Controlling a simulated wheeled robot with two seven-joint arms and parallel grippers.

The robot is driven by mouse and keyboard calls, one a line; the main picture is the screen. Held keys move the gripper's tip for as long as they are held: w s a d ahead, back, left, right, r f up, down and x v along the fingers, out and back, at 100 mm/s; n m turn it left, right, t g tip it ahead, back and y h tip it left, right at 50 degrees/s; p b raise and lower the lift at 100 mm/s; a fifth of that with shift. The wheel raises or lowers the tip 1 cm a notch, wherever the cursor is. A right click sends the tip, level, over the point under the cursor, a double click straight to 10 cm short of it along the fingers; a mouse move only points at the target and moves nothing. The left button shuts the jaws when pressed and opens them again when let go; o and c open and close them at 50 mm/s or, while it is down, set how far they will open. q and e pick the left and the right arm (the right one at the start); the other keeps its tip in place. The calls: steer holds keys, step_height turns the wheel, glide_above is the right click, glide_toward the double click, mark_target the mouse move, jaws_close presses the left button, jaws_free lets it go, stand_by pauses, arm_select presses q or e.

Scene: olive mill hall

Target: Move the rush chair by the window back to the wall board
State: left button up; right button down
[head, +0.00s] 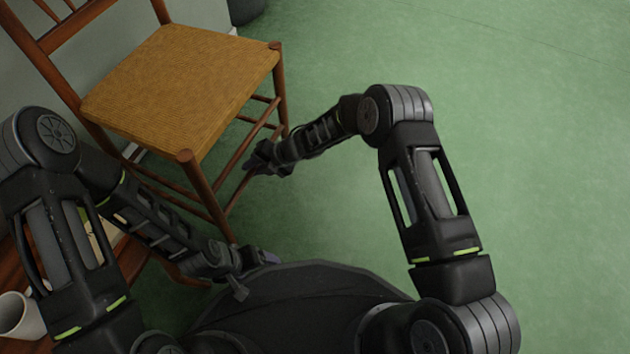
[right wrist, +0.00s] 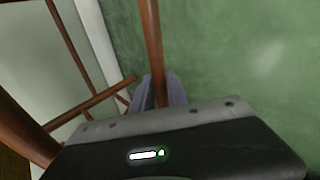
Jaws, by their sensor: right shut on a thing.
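The rush chair (head: 185,85) stands upright at the left of the head view, with a woven tan seat and red-brown wooden frame. Its back is at the upper left, near the wall. My right gripper (head: 265,158) is shut on a rung between two of its legs, below the seat. In the right wrist view a chair rung (right wrist: 152,45) runs between the fingers (right wrist: 163,90). A pale board (right wrist: 97,35) runs along the foot of the wall there. My left gripper (head: 250,272) is low, near my base and apart from the chair; its jaw state is unclear.
A white mug (head: 22,316) stands on a brown wooden surface (head: 130,262) at the lower left, partly hidden by my left arm. A dark round object (head: 246,10) is on the floor at the top. The green floor (head: 540,150) to the right is clear.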

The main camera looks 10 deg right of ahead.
steer(key=shift+w+a+r, duration=0.1)
steer(key=shift+w+a, duration=0.15)
steer(key=shift+a, duration=0.4)
steer(key=shift+w+a+r, duration=0.1)
steer(key=shift+w+a, duration=0.2)
steer(key=shift+a, duration=0.35)
steer(key=shift+w+a+r, duration=0.1)
steer(key=shift+w+a, duration=0.15)
steer(key=shift+a, duration=0.4)
steer(key=c, duration=1.6)
jaws_free()
steer(key=o, duration=0.8)
steer(key=shift+d+f, duration=0.15)
steer(key=shift+f, duration=0.05)
steer(key=s+d+r+p, duration=0.3)
steer(key=s+d, duration=0.2)
steer(key=d, duration=0.6)
